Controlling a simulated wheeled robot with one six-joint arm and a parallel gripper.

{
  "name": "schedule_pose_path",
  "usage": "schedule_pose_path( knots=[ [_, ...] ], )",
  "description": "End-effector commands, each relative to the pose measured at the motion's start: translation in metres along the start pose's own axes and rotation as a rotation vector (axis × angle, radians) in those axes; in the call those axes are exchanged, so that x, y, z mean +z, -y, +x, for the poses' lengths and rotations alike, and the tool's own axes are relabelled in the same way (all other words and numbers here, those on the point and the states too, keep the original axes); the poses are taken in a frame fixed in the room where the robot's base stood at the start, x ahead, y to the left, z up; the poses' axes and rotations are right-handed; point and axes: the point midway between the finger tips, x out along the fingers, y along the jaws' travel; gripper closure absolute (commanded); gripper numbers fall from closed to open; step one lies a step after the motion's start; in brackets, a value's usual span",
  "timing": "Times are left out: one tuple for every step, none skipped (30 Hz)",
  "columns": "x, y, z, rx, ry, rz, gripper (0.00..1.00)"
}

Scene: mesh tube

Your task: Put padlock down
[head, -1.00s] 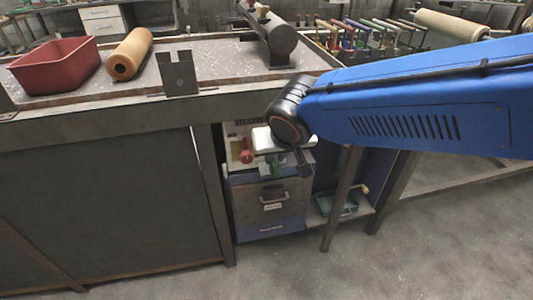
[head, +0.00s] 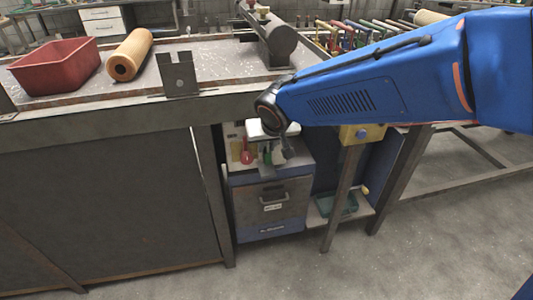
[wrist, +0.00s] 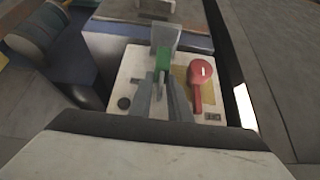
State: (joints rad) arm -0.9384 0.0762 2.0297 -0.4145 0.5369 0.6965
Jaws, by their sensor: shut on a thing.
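My gripper (head: 276,158) is low under the bench edge, over the top of the blue-grey cabinet (head: 271,205). In the wrist view, my gripper (wrist: 163,75) has its two grey fingers close together, shut on a small green piece that I take to be the padlock (wrist: 162,57). A grey flat part (wrist: 165,37) shows just beyond the green. The padlock is partly hidden by the fingers. Below it is a pale panel (wrist: 126,78); I cannot tell whether the padlock touches it.
A red lever (wrist: 200,80) stands on the panel, right of my fingers. The bench (head: 120,115) above carries a red bin (head: 55,68), an orange roll (head: 129,55) and a bracket (head: 179,75). A yellow box (head: 362,134) is at the right. The floor is clear.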

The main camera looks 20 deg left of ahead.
Motion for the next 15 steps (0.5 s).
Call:
schedule_pose_path(
  knots=[
    [0.004,0.0,0.005,0.0,0.002,-0.001,1.0],
    [0.005,0.0,0.008,0.0,0.002,-0.001,1.0],
    [0.008,0.0,0.013,0.001,0.003,-0.002,1.0],
    [0.011,0.0,0.016,0.001,0.003,-0.002,1.0],
    [0.013,0.0,0.02,0.001,0.003,-0.002,1.0],
    [0.016,0.0,0.024,0.001,0.004,-0.002,1.0],
    [0.016,0.0,0.027,0.001,0.003,-0.001,1.0],
    [0.016,0.0,0.029,0.001,0.002,-0.001,1.0],
    [0.016,0.0,0.031,0.0,0.001,-0.001,1.0],
    [0.015,0.0,0.031,0.0,0.0,-0.001,1.0],
    [0.015,0.0,0.031,0.0,0.0,-0.001,1.0],
    [0.015,0.0,0.031,-0.001,0.0,-0.001,1.0],
    [0.015,0.0,0.031,0.0,0.0,0.0,1.0],
    [0.015,0.0,0.031,0.0,0.0,0.0,1.0],
    [0.015,0.0,0.031,0.0,0.0,-0.001,1.0]
  ],
)
